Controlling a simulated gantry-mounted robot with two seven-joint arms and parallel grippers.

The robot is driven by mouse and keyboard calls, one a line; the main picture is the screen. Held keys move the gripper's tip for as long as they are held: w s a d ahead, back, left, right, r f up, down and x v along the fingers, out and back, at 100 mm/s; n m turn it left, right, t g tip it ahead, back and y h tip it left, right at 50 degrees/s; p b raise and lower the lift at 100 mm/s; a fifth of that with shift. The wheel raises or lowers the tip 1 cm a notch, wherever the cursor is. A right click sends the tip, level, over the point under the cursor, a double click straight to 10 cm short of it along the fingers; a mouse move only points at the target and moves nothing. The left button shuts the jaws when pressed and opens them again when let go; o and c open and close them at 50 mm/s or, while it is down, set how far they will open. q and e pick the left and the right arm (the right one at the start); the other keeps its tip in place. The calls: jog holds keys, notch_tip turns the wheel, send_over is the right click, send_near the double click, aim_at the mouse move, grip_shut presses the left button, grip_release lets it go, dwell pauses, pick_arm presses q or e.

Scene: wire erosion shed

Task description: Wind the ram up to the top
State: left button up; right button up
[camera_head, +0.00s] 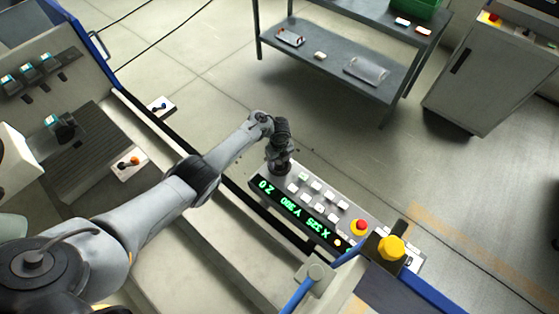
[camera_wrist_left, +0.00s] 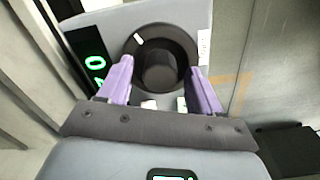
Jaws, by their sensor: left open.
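A round black knob (camera_wrist_left: 158,62) with a white mark at its upper left sits on the end of the grey control panel (camera_head: 345,205). In the wrist view, the purple fingers of my left gripper (camera_wrist_left: 160,78) are apart, one on each side of the knob's raised hub. I cannot tell whether they touch it. In the head view, my left gripper (camera_head: 281,165) is over the panel's upper left end and hides the knob. The green readout (camera_head: 300,214) shows X, Y and Z values upside down, with Z at 0. I cannot make out the ram for certain.
A steel shelf (camera_head: 330,55) stands behind, and a grey cabinet (camera_head: 485,85) at right. A small box with an orange button (camera_head: 130,164) sits on the machine at left.

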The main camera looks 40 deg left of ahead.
pick_arm(q)
jog(key=shift+c, duration=0.2)
jog(key=c, duration=1)
